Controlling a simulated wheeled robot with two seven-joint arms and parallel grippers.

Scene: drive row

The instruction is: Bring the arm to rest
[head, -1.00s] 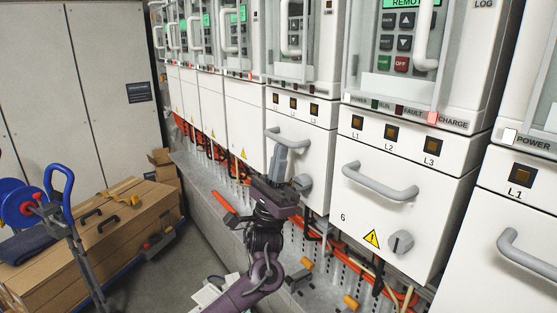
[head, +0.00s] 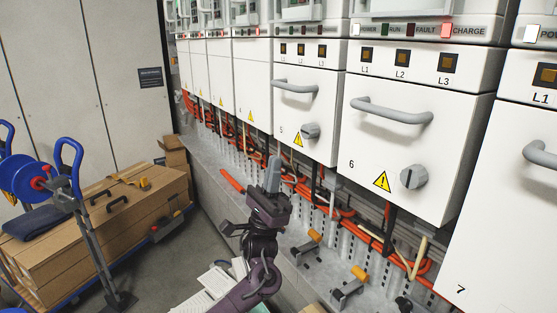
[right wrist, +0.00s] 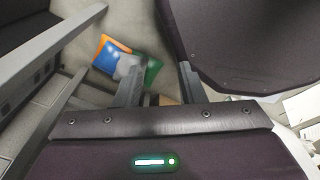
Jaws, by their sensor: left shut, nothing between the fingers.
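My left gripper (head: 273,168) is in the middle of the head view, its grey fingers together and pointing up, with nothing between them. It is in front of the ledge and cables, below and left of drawer 5's knob (head: 310,130), and looks clear of the drawers. Drawer 6 (head: 375,150) is shut, with a grey handle (head: 391,110) and a round knob (head: 413,177). My right gripper (right wrist: 158,80) shows only in the right wrist view. Its two fingers stand apart with nothing seen held between them.
A grey ledge (head: 205,165) with orange cables (head: 345,212) runs under the drawers. A cart with cardboard boxes (head: 110,215) and a blue reel (head: 25,178) stands left. A colourful packet (right wrist: 112,52) lies beyond my right fingers.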

